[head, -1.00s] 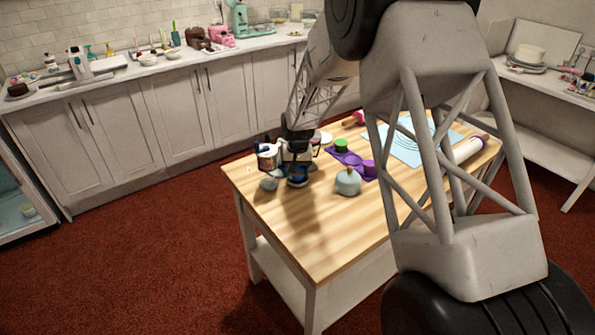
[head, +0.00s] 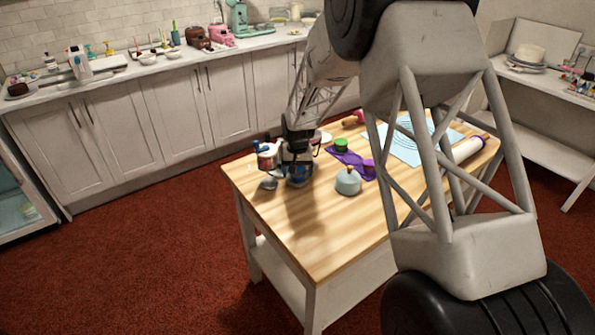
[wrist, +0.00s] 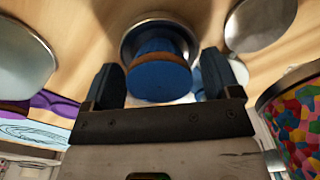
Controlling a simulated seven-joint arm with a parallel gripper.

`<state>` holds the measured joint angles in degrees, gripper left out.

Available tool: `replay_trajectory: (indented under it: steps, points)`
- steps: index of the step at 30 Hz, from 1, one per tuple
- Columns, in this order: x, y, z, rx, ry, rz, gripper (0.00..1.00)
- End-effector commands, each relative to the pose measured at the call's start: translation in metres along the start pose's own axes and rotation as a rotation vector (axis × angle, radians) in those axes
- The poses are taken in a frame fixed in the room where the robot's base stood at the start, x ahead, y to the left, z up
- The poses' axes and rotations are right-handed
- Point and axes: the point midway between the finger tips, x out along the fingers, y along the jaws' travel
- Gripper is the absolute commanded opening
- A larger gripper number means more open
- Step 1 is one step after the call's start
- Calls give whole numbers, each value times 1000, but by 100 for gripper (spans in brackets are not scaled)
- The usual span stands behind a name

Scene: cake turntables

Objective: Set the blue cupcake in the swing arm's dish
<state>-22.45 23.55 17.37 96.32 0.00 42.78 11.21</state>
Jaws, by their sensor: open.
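My gripper (wrist: 160,80) is open, with one dark finger on each side of the cupcake and narrow gaps showing. In the head view my gripper (head: 298,172) is low over the table's left part, with some blue of the cupcake (head: 300,181) below it. The swing arm itself is mostly hidden.
A jar of coloured sweets (wrist: 296,125) stands close on the right in the wrist view. A second metal disc (wrist: 260,22) is nearby. The table's front (head: 320,235) is clear.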

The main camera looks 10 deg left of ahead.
Motion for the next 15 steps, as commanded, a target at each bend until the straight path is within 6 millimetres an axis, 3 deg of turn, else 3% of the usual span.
replay_trajectory:
  steps: [8,15]
  points:
    - [-19,0,0,0,2,0,83]
    - [-53,0,-1,0,4,-1,83]
